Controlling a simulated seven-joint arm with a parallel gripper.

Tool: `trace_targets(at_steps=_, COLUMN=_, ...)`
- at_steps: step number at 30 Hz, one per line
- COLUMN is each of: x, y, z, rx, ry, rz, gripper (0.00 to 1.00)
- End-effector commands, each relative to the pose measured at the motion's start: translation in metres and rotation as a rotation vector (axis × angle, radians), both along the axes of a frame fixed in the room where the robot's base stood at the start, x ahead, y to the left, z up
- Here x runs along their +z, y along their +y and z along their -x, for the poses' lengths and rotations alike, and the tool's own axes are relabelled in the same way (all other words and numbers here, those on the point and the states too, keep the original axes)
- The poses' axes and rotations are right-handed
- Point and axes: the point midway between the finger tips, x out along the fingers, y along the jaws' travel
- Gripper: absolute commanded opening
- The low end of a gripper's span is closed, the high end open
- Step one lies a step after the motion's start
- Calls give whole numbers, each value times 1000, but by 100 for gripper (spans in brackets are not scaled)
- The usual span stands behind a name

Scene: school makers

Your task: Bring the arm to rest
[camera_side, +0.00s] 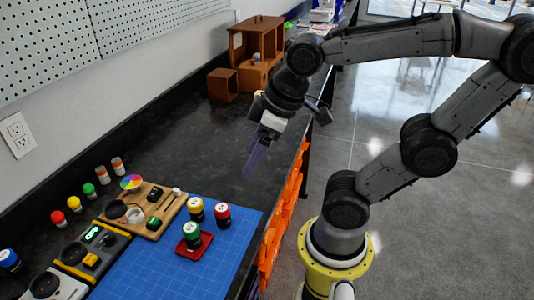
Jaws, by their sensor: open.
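My gripper (256,158) hangs over the dark bench near its front edge, beyond the blue mat. Its purple fingers point down and to the left, are open and hold nothing. They are apart from everything on the bench. My arm is bent in an arch from its yellow-ringed base at the lower right, beside the bench.
A blue grid mat (235,250) carries yellow, red and green capped cylinders; the green one (192,236) stands on a red tray (206,241). A wooden board (170,212) and brown wooden boxes (222,85) also stand on the dark bench. Orange bins (286,207) line its front.

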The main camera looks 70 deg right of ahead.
Motion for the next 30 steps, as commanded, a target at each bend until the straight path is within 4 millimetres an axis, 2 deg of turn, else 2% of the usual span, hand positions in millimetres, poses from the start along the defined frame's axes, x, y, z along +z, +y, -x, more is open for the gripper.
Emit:
trace_targets(at_steps=3, x=1, y=-3, z=19, rx=-119, ry=-50, rz=-50, gripper=82)
trace_targets(at_steps=7, x=1, y=-5, z=27, rx=-183, ry=-72, rz=-78, gripper=82)
trace_targets(at_steps=30, x=1, y=-5, z=28, rx=-192, ry=-74, rz=-82, gripper=82)
